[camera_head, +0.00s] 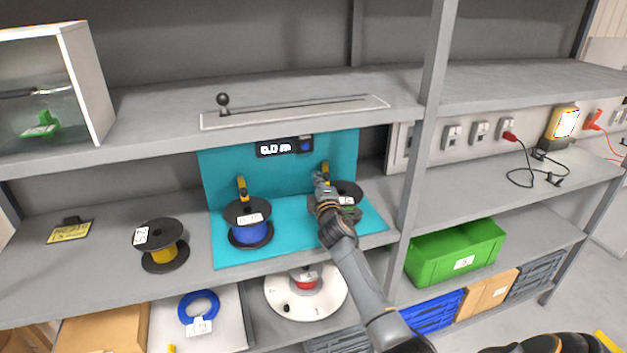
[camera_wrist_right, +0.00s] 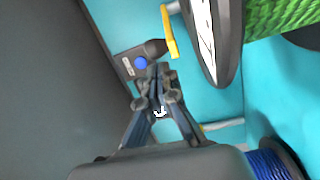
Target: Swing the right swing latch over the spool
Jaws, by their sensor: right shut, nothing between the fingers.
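The right swing latch (camera_head: 325,170) is a yellow bar on the teal back panel, standing about upright behind the right spool (camera_head: 349,190). It also shows in the right wrist view as a yellow bar (camera_wrist_right: 169,34) beside the dark flange of the spool (camera_wrist_right: 228,45), which carries green cable. My right gripper (camera_head: 321,180) is in front of the panel, at the left edge of this spool, partly hiding it. Its fingertips (camera_wrist_right: 157,70) are together and empty, close to the latch's end; I cannot tell whether they touch. My left gripper is not in view.
The blue spool (camera_head: 248,222) stands left of my right gripper, with another yellow latch (camera_head: 242,188) behind it. A display (camera_head: 284,147) reading 0.0 m is above, under the upper shelf (camera_head: 160,133). A shelf post (camera_head: 417,140) stands close on the right.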

